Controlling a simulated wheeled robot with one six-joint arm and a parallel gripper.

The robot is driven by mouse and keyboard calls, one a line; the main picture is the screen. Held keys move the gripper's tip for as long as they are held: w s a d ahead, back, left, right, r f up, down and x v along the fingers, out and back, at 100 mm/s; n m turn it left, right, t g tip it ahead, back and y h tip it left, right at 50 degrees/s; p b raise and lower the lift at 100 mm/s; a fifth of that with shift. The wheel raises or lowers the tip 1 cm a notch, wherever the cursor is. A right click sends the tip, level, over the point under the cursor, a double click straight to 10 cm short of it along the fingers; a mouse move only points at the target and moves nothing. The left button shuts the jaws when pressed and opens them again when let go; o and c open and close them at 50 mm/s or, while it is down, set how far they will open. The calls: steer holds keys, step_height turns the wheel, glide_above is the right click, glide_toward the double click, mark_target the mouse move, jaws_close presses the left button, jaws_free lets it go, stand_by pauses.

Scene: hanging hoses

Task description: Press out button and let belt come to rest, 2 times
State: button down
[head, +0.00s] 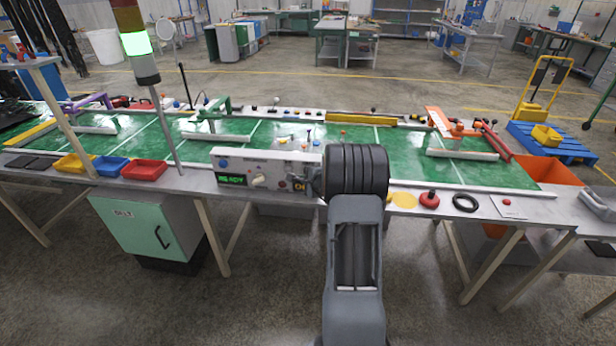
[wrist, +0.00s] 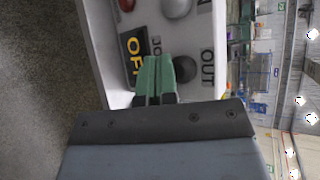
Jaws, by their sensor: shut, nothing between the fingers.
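The white control panel (head: 265,170) stands at the front edge of the green belt (head: 290,132). Its green display (head: 231,180) reads READY. In the wrist view the panel appears sideways, with a dark round button (wrist: 186,68) beside the label OUT (wrist: 208,67). My gripper (wrist: 155,60) is shut and empty, its green fingers in front of the panel. The fingertips are close beside the OUT button; I cannot tell whether they touch it. A dark plate with yellow letters (wrist: 134,45) is partly hidden by the fingers. In the head view my arm hides the gripper and the panel's right end.
The signal tower's green lamp (head: 136,43) is lit. Blue (head: 109,167) and red (head: 144,170) trays sit left of the panel. A red button (head: 429,199) and a black ring (head: 465,202) lie to the right. A green cabinet (head: 150,228) stands below.

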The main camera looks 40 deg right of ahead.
steer(key=shift+s+a, duration=0.15)
steer(key=shift+s+a+b, duration=1.65)
steer(key=shift+s+b, duration=0.05)
steer(key=shift+b, duration=0.3)
stand_by(2.9)
steer(key=s+a+m+t+b, duration=0.1)
steer(key=t+b, duration=0.1)
steer(key=b, duration=0.4)
steer(key=s+a+m+t+y+b, duration=0.1)
steer(key=s+m+t+b, duration=0.1)
steer(key=b, duration=0.4)
steer(key=shift+a+y, duration=0.2)
steer(key=shift+y, duration=0.1)
